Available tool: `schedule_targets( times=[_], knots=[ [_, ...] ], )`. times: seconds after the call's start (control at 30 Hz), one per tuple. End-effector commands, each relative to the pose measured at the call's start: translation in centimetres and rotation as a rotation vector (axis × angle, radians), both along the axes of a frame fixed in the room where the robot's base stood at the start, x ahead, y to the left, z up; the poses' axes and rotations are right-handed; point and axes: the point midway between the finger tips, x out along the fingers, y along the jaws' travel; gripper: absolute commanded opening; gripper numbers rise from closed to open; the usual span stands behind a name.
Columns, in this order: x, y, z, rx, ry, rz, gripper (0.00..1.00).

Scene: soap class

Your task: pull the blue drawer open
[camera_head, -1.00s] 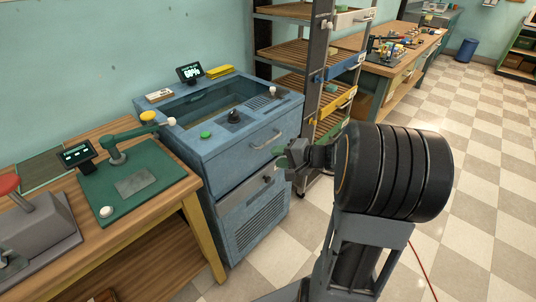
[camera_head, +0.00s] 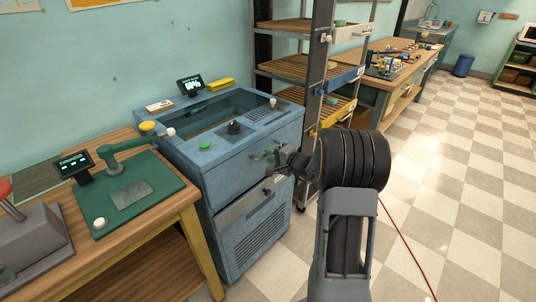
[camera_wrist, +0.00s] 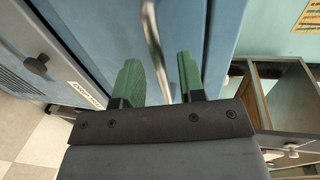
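A blue cabinet (camera_head: 215,160) stands left of centre, its upper front a plain blue panel with a curved metal handle. In the wrist view this handle (camera_wrist: 155,45) runs between the two green fingers. My gripper (camera_head: 270,153) is at the panel, covering much of the handle in the head view; it also shows in the wrist view (camera_wrist: 160,82). Its fingers are apart, with gaps on both sides of the handle. The panel looks closed. A smaller blue drawer front (camera_head: 345,78) with a handle is on the shelf rack, to the right and apart from my gripper.
The shelf rack (camera_head: 290,68) stands close right of the cabinet, with yellow (camera_head: 337,113) and white (camera_head: 350,33) fronts too. A wooden workbench (camera_head: 165,215) with a green press adjoins the left side. A dark knob (camera_wrist: 37,63) is on the lower cabinet front.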

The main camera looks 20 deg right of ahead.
Motion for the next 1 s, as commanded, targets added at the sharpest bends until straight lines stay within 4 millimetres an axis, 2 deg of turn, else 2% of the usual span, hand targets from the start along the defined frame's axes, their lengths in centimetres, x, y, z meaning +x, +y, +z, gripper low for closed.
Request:
schedule_targets(
  times=[0.2, 0.57, 0.97, 1.0],
  knots=[
    [1.5, 0.7, -0.4, 0.001, 0.0, 0.001, 0.36],
    [1.8, 0.8, -0.4, 0.0, 0.0, 0.0, 0.36],
    [1.8, 0.8, -0.4, 0.0, 0.0, 0.0, 0.0],
    [1.8, 0.8, -0.4, 0.0, 0.0, 0.0, 0.0]
  ],
)
